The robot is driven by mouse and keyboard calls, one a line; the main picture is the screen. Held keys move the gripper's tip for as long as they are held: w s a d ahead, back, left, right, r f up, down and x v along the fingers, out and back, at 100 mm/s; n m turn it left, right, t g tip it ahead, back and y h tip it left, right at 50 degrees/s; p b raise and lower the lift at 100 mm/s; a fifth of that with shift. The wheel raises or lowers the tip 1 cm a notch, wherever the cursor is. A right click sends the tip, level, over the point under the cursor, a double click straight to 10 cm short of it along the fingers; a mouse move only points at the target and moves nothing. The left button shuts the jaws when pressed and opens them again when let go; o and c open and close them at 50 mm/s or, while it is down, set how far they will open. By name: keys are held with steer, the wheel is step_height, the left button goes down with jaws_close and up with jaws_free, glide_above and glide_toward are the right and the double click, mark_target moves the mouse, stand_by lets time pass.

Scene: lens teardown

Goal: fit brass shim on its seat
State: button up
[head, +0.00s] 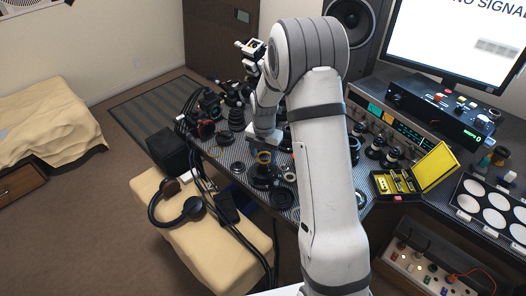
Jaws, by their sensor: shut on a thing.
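My gripper (263,146) points down over the bench, partly hidden by my own arm links. It is shut on what looks like the brass shim (264,157), a small gold ring just below it. The ring shows directly above a dark round lens body (262,175) standing on the bench. At this size I cannot tell whether the ring touches the seat or hangs slightly above it.
The patterned bench (232,155) is crowded with dark lens parts and camera bodies (207,106). A thin orange ring (215,152) lies at left. A yellow open case (400,182) and a white-disc panel (487,205) are at right. Headphones (177,207) lie on a cream seat (205,235) in front.

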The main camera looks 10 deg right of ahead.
steer(key=shift+f+b, duration=1.35)
steer(key=shift+f, duration=0.7)
steer(key=shift+f, duration=0.2)
steer(key=shift+r, duration=0.2)
steer(key=shift+f+b, duration=0.15)
steer(key=shift+b, duration=0.35)
stand_by(0.4)
stand_by(0.3)
steer(key=o, duration=1.3)
steer(key=shift+o, duration=0.2)
steer(key=shift+r+p, duration=2.05)
steer(key=shift+r, duration=1.5)
